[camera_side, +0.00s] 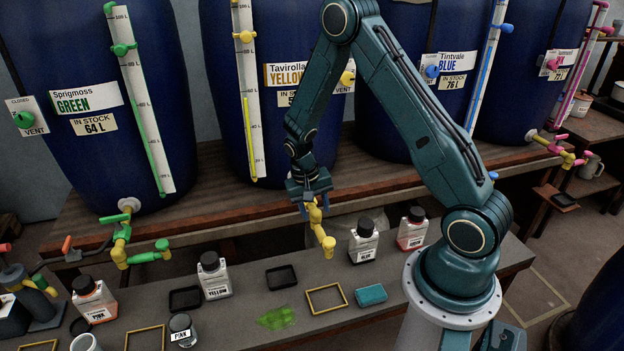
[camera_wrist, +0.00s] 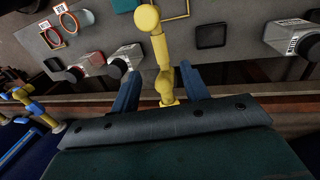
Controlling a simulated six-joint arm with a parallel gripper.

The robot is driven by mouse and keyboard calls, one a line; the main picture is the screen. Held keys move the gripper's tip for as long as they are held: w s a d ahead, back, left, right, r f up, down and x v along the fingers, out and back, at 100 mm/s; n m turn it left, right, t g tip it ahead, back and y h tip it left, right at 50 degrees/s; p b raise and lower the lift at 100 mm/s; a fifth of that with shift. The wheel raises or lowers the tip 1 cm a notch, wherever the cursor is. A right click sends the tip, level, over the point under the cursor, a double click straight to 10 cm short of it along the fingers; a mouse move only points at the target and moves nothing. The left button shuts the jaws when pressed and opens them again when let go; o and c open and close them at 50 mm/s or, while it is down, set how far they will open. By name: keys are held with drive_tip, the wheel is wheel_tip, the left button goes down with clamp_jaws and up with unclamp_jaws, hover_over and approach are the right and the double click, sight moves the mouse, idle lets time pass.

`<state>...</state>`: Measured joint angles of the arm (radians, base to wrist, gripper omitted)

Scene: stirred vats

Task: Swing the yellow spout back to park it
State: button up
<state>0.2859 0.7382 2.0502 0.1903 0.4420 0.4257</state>
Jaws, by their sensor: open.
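The yellow spout (camera_side: 325,238) hangs below the yellow vat (camera_side: 262,100) and sticks out forward, its tip over the grey bench. In the wrist view the yellow spout (camera_wrist: 159,48) runs up the picture from the valve between my fingers, its round end at the top. My gripper (camera_side: 310,198) is at the spout's inner end, pointing down. In the wrist view my gripper (camera_wrist: 160,84) is open, with one blue finger on each side of the spout and gaps visible. The vat outlet behind the gripper is hidden in the side view.
The grey bench (camera_side: 235,325) carries bottles, black trays, a yellow frame (camera_side: 326,298), a teal sponge (camera_side: 371,294) and a green spill (camera_side: 277,318). The green spout (camera_side: 150,255) is to the left. A dark bottle (camera_side: 363,240) stands right of the yellow spout.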

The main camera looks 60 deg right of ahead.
sight(322, 235)
drive_tip(key=shift+s+d+f, duration=0.25)
drive_tip(key=shift+f, duration=1.45)
drive_tip(key=shift+s+d+f, duration=0.2)
drive_tip(key=shift+f, duration=1.5)
drive_tip(key=shift+s+d+f, duration=0.25)
drive_tip(key=shift+f, duration=1.45)
